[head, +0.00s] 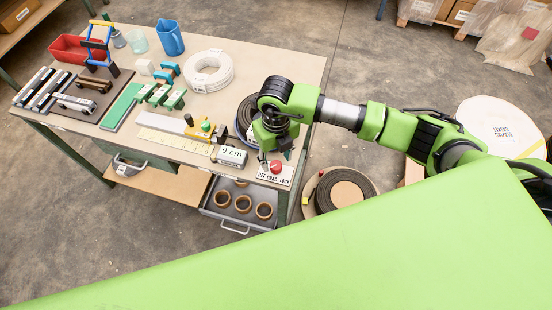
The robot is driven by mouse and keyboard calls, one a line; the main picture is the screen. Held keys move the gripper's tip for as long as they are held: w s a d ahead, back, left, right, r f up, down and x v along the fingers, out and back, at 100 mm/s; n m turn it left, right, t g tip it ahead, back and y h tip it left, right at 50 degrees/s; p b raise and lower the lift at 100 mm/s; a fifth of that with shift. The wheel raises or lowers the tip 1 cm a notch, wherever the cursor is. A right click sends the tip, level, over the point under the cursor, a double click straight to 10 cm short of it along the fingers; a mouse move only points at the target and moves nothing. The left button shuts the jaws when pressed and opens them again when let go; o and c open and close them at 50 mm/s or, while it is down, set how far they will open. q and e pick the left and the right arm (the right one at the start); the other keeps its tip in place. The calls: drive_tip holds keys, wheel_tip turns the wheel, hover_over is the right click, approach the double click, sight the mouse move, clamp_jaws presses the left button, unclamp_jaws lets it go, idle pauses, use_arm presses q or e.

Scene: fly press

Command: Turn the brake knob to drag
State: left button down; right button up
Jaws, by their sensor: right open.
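The brake knob (276,166) is a small red knob at the front right corner of the workbench. It stands on a white label plate (281,180) that reads OFF, DRAG and LOCK. Which mark the knob points at is too small to tell. My right gripper (272,156) points down just behind and above the knob, with its fingers open and nothing seen between them. I cannot tell whether a finger touches the knob. A display (232,156) reading 0 cm stands to the left of the knob. My left gripper is not in view.
A yellow ruler strip (172,141) lies left of the display. A dark coil (246,112) sits beside my right wrist, and a white coil (208,72) lies farther back. An open drawer (222,208) with brown rings juts out below. A dark reel (342,189) lies on the floor at right.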

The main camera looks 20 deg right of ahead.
sight(276, 165)
drive_tip(key=shift+f, duration=1.3)
drive_tip(key=c, duration=1.1)
drive_tip(key=shift+f+n+b, duration=0.2)
drive_tip(key=shift+n+b, duration=0.9)
drive_tip(key=shift+b, duration=0.15)
drive_tip(key=n+b, duration=0.4)
drive_tip(key=shift+r+n+b, duration=0.2)
drive_tip(key=shift+n+b, duration=1.2)
drive_tip(key=shift+b, duration=0.25)
